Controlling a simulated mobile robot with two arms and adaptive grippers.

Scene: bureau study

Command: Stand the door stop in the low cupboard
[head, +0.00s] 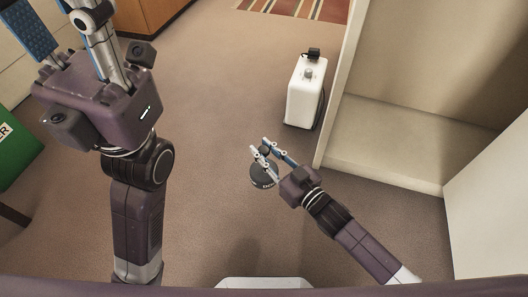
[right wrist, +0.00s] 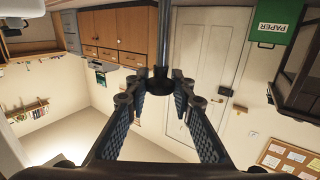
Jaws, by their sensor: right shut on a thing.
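The door stop (head: 263,176) is a dark round disc with pale lettering, seen in the head view below the fingers of my right gripper (head: 262,147). That gripper is shut on its dark upper part (right wrist: 160,82), which shows between the fingertips in the right wrist view. The low cupboard (head: 383,142), a pale open-fronted unit, stands to the right of the gripper. Its floor looks bare where it shows; its far parts run out of view. My left gripper (head: 65,28) is at the upper left with its fingers spread apart; their tips are cut off.
A green paper bin (head: 18,150) is at the far left. A wooden cabinet (head: 150,15) and striped rug (head: 295,8) are at the back. The middle carpet is clear.

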